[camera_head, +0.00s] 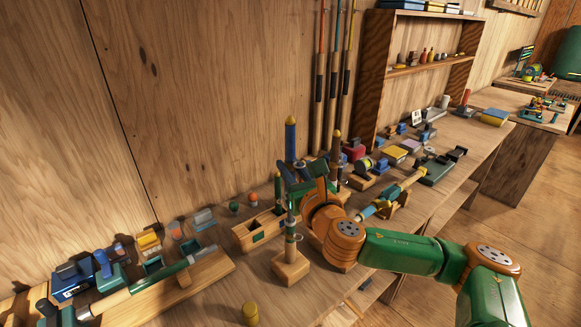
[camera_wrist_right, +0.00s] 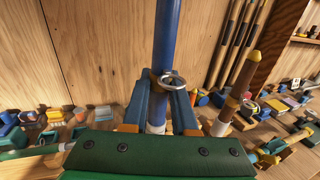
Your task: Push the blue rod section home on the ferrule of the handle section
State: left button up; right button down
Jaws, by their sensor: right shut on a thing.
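The blue rod section (camera_head: 290,141) stands upright with a yellow tip in the head view. My right gripper (camera_head: 302,177) is shut on it; in the wrist view the fingers flank the blue shaft (camera_wrist_right: 168,35) at its metal guide ring (camera_wrist_right: 172,81). A handle section (camera_head: 112,300) with a pale grip and green shaft lies on a wooden cradle at lower left in the head view. Its pale ferrule (camera_head: 203,254) points right, apart from the blue section. I do not see my left gripper.
A slotted wooden rack (camera_head: 255,232) is close by. A brown rod section (camera_head: 336,152) stands to the right. Tackle crowds the bench's back.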

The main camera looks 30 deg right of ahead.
dwell(0.3)
dwell(0.4)
jog(key=shift+p, duration=0.45)
jog(key=shift+f, duration=0.1)
jog(key=shift+f+b, duration=0.35)
jog(key=shift+b, duration=0.05)
jog(key=shift+f+b, duration=1.45)
jog(key=shift+f, duration=0.4)
